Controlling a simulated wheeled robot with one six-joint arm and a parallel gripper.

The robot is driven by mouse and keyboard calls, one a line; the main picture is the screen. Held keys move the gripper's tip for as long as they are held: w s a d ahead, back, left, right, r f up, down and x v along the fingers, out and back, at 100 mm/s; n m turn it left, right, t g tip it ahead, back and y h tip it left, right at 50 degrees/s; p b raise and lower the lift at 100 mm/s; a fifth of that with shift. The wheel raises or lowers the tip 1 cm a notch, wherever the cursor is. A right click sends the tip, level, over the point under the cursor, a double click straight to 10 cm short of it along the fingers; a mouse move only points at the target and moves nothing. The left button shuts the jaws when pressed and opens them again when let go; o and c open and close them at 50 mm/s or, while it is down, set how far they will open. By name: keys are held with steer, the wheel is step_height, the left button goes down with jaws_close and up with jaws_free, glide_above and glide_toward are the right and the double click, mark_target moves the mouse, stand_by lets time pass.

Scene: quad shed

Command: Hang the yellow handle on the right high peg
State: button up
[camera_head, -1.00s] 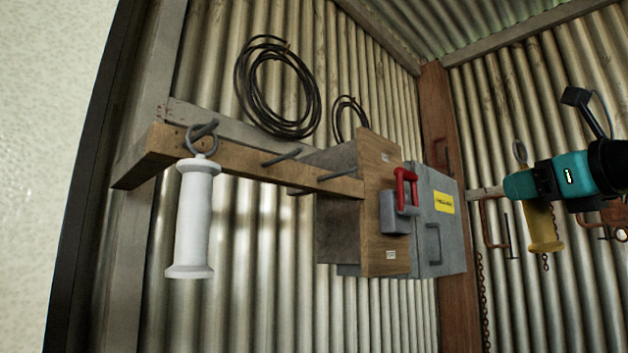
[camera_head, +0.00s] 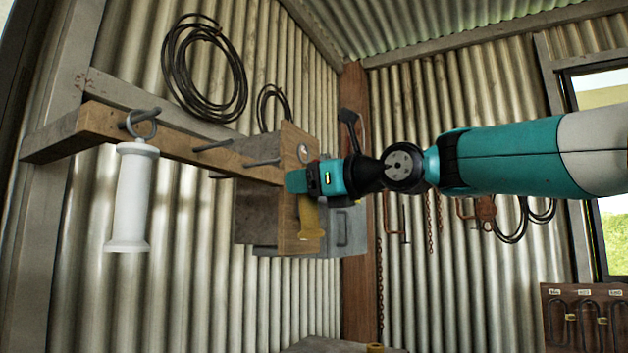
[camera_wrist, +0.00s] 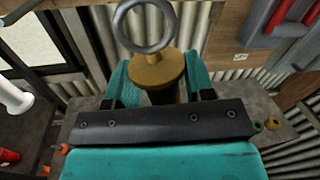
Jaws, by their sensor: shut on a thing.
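The yellow handle (camera_head: 310,220) hangs upright from my gripper (camera_head: 298,181), in front of the wooden box side. My gripper is shut on it just under its top. Its grey ring (camera_head: 303,152) sticks up above the jaws. In the wrist view the yellow collar (camera_wrist: 156,70) sits between my teal fingers (camera_wrist: 155,88), with the ring (camera_wrist: 146,26) above. The rightmost high peg (camera_head: 262,163) on the wooden rail (camera_head: 180,148) is bare, left of the ring and apart from it.
A white handle (camera_head: 132,205) hangs by its ring on the left peg (camera_head: 141,116). A middle peg (camera_head: 212,146) is bare. The wooden box (camera_head: 288,215) and grey electrical box (camera_head: 347,230) stand close behind my gripper. Coiled black cable (camera_head: 205,70) hangs above the rail.

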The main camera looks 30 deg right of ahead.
steer(key=w+a+f, duration=0.1)
steer(key=w+a, duration=0.3)
steer(key=w, duration=0.2)
steer(key=shift+a+f+p, duration=0.2)
steer(key=shift+a+p, duration=0.05)
steer(key=shift+p, duration=0.1)
stand_by(0.5)
steer(key=shift+w, duration=0.15)
stand_by(0.4)
steer(key=o, duration=1)
